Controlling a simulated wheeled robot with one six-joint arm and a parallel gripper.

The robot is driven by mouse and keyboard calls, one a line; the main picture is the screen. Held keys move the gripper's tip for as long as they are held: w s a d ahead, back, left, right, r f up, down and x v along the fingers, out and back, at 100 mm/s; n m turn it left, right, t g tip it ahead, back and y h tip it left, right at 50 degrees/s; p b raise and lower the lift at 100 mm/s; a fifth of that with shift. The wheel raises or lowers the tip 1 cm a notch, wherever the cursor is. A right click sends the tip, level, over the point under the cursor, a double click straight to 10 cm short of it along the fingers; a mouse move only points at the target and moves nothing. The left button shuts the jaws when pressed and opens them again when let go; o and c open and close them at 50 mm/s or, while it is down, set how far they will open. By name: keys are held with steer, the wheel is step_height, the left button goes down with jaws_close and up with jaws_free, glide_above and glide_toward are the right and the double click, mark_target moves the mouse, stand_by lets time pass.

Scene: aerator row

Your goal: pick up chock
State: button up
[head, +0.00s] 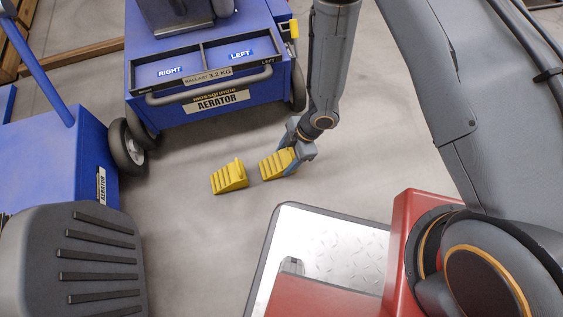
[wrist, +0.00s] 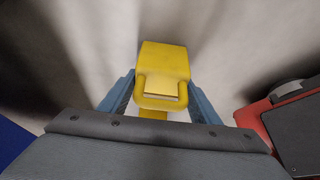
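Two yellow ribbed wedge chocks are in the head view. One chock (head: 229,177) lies on the grey floor, free of my gripper. The other chock (head: 275,164) is just to its right, at my gripper (head: 290,160), which reaches down from above. In the wrist view this chock (wrist: 164,60) is centred between the two blue fingers of my gripper (wrist: 162,85), with its handle loop towards me. The fingertips are close against both sides of the chock; whether they press on it is not clear. I cannot tell whether it is off the floor.
A blue aerator (head: 215,98) with trays marked RIGHT and LEFT stands behind the chocks. Another blue aerator (head: 55,155) stands at left, with a dark wheel (head: 126,147) between. A metal plate (head: 330,245) and red parts are in front. Floor left of the chocks is clear.

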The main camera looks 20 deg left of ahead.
steer(key=c, duration=1)
steer(key=shift+r, duration=0.1)
